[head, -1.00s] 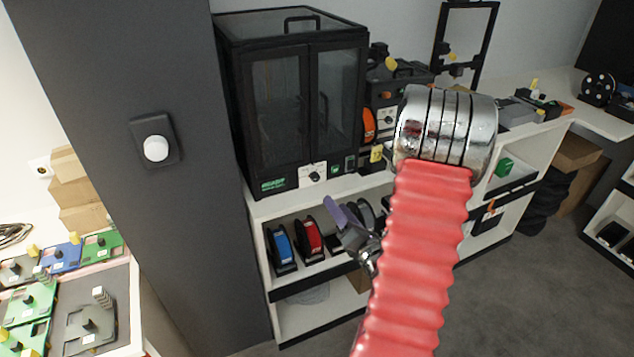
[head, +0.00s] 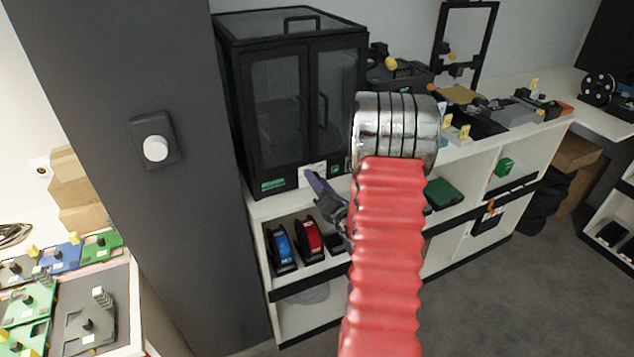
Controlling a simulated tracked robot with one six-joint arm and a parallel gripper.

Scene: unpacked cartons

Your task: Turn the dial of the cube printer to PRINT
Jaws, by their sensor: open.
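The cube printer (head: 290,100) is a black box with two glazed doors and a top handle, standing on the white shelf unit. Its lower front has a green-lit label (head: 273,184) and a white dial plate (head: 313,169). The dial itself is hidden behind my gripper, so its setting cannot be read. My gripper (head: 316,185) is open, with a purple-grey finger in front of the dial plate. I cannot tell whether it touches the dial. My red, ribbed arm with its metal joint covers the area just right of the printer's base.
A blue spool (head: 281,246) and a red spool (head: 309,240) stand on the shelf below the printer. Right of it are an open-frame printer (head: 463,45) and a green box (head: 443,192). A dark pillar with a white knob (head: 155,148) stands left. Grey floor is free at the right.

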